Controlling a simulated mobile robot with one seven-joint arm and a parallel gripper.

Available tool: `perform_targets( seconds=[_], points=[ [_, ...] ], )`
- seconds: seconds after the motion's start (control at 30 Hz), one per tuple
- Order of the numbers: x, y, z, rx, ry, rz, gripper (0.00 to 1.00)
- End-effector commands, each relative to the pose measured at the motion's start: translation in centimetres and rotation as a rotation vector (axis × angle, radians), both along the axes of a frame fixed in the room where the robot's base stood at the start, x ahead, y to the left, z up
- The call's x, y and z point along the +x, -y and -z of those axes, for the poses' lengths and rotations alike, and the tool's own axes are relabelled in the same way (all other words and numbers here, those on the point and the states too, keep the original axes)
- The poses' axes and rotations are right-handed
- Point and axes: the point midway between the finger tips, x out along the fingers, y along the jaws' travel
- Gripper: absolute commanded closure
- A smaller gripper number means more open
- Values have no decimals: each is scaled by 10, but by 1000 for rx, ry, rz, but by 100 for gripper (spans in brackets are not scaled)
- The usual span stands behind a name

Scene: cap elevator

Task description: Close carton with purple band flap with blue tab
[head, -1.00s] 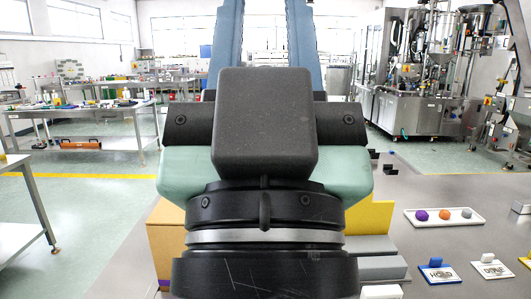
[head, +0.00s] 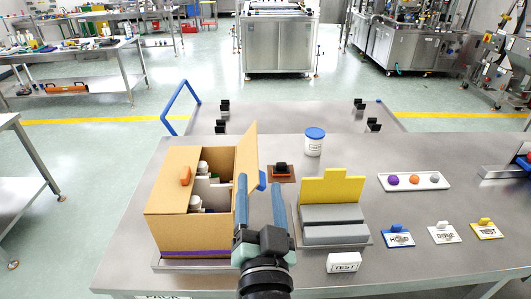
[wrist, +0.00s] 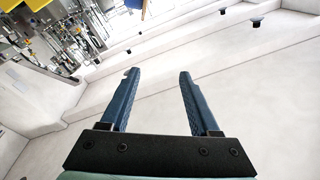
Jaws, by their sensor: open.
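The carton with the purple band (head: 190,251) stands on a metal tray at the left of the table. Its left flap, with an orange tab (head: 185,175), lies over the left part of the top. Its right flap (head: 247,158) stands upright, with the blue tab (head: 262,181) on its right side. White-capped bottles (head: 203,168) show inside through the open part. My gripper (head: 260,178) is open and empty, in front of the carton's right side near the blue tab; whether it touches is unclear. In the wrist view both fingers (wrist: 158,75) are spread with nothing between them.
A grey block fixture with a yellow back plate (head: 331,189) stands right of my gripper, with a TEST block (head: 343,262) in front. A blue-lidded jar (head: 314,142) and a small dark-and-orange item (head: 283,171) sit behind. A ball tray (head: 413,181) and label cards lie right.

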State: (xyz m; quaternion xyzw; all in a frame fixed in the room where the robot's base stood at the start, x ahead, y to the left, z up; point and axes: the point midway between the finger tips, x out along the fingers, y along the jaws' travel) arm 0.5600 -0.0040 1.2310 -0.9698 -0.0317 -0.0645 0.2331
Motion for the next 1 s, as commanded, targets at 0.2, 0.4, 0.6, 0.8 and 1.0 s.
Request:
perform_targets(
  seconds=[0.2,0.4,0.6,0.8,1.0],
  points=[
    [-16,-1,72,126,-139,0,38],
    [-4,-1,76,138,-145,0,38],
    [29,-2,73,134,-143,0,38],
    [63,-3,74,132,-145,-1,38],
    [91,-4,75,134,-145,-1,38]
  ],
)
